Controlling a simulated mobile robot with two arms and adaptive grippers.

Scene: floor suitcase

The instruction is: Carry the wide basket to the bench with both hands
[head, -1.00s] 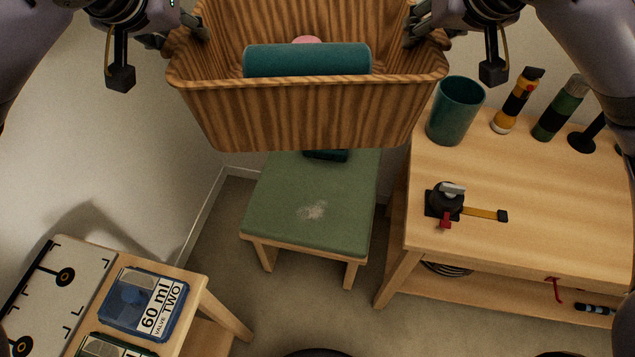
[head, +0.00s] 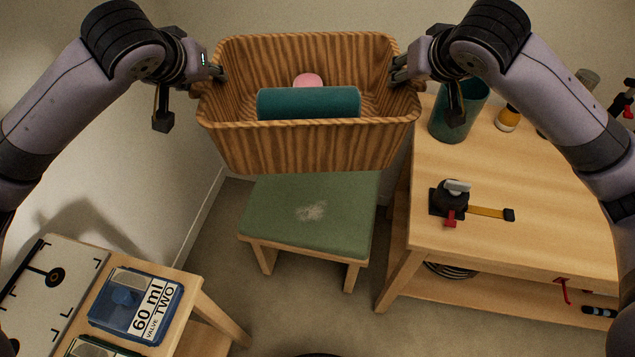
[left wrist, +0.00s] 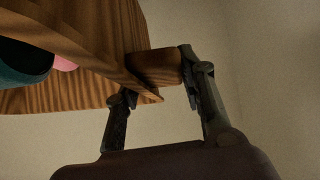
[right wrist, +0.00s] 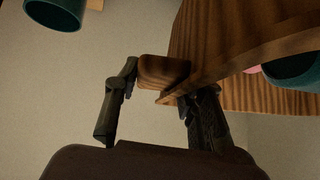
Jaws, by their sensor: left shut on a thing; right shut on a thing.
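The wide basket (head: 310,148) is brown, wood-striped and upright, held in the air above the green-topped bench (head: 290,215). A teal roll (head: 308,103) and a pink thing (head: 308,80) lie in it. My left gripper (head: 213,72) is shut on the basket's left handle, which shows between its fingers in the left wrist view (left wrist: 155,68). My right gripper (head: 402,70) is shut on the right handle, seen in the right wrist view (right wrist: 163,72). The basket hides the bench's back part.
A wooden workbench (head: 520,180) at the right carries a teal cup (head: 460,112), bottles and a black clamp-like tool (head: 452,198). A low table at the lower left holds a blue case (head: 137,305). Walls stand behind and at the left.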

